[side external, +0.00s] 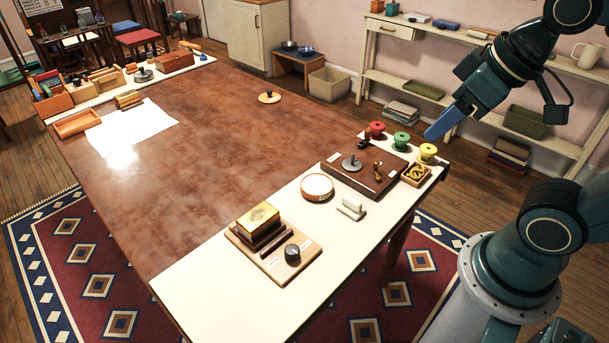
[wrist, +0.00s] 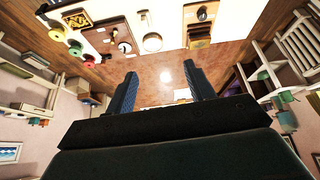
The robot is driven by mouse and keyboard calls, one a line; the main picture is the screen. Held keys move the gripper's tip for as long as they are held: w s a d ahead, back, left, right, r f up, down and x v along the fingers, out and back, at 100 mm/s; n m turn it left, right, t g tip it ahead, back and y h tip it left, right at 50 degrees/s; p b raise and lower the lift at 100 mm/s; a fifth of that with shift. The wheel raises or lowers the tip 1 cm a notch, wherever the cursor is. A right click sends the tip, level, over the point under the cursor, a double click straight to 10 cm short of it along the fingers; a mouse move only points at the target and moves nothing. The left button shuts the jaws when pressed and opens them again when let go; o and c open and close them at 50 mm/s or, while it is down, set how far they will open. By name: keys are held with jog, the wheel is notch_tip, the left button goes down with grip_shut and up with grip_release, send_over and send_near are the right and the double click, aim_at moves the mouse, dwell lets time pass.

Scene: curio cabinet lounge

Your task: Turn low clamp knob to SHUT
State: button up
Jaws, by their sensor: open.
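A dark round knob (side external: 292,254) stands on a light wooden board (side external: 264,269) at the near end of the table, beside a block stack (side external: 259,220) with a yellowish top. Small pale labels lie on the board, too small to read. The knob (wrist: 202,14) also shows near the top of the wrist view. I cannot read whether it points to SHUT. My gripper (side external: 440,122) is high at the right in the side view, well away from the knob. In the wrist view my gripper (wrist: 161,78) has its two blue fingers apart with nothing between them.
A brown box (side external: 364,178) with a grey knob, a round white dish (side external: 317,188), a small white block (side external: 352,209) and red, green (side external: 401,141) and yellow spools share the white strip. The table's brown middle (side external: 190,180) is mostly clear. A shelf (side external: 480,90) stands behind.

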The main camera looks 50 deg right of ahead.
jog(key=w+a+f+n+g+y, duration=0.2)
jog(key=w+a+f+n, duration=0.3)
jog(key=w+f+n, duration=0.45)
jog(key=n+g+y, duration=0.2)
jog(key=n, duration=0.1)
send_near(292, 249)
jog(key=v, duration=0.5)
jog(key=shift+s+d, duration=0.15)
jog(key=shift+s, duration=0.05)
jog(key=shift+x, duration=6.85)
jog(key=shift+w+r, duration=0.1)
jog(key=shift+w, duration=0.1)
jog(key=c, duration=1)
